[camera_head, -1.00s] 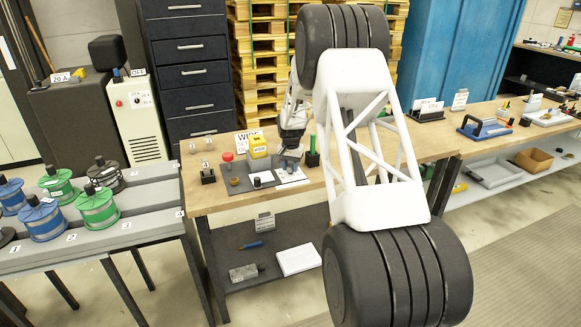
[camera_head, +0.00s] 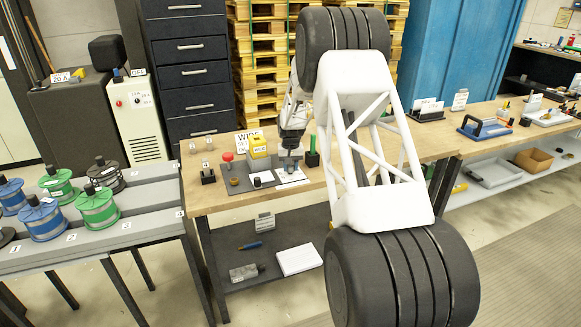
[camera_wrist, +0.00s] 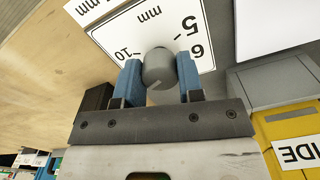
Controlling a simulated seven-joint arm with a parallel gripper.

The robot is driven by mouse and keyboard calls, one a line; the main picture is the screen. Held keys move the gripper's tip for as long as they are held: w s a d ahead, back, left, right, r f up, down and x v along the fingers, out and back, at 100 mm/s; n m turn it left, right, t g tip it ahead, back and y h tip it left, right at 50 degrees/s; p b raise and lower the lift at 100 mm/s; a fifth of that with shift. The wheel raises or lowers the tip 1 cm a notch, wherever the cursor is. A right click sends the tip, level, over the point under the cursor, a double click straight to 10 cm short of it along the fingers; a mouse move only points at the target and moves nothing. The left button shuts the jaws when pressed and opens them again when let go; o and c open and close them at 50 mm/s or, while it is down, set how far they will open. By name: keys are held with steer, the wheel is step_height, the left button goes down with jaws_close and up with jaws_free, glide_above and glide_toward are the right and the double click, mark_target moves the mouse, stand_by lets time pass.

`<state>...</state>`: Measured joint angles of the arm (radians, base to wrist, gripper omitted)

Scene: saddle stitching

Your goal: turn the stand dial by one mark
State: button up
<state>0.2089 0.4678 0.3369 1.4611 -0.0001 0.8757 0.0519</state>
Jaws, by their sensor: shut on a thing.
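The stand dial (camera_wrist: 157,69) is a grey round knob in the wrist view, in front of a white scale plate (camera_wrist: 124,36) marked 10, 5, 6 and mm. A thin pale line shows on the knob; I cannot tell exactly which mark it points at. My gripper (camera_wrist: 159,77) has its two blue fingers on either side of the knob, shut on it. In the head view my gripper (camera_head: 290,164) is low over the workbench, and the knob is too small to make out there.
In the wrist view a grey block (camera_wrist: 275,82) and a yellow box (camera_wrist: 292,125) lie close on the right. In the head view a red button (camera_head: 227,157) and a green post (camera_head: 313,158) stand near my gripper on the wooden workbench (camera_head: 215,200).

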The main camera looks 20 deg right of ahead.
mark_target(290, 166)
steer(key=o, duration=0.9)
steer(key=shift+r, duration=0.1)
steer(key=shift+r, duration=3.8)
steer(key=shift+r, duration=0.1)
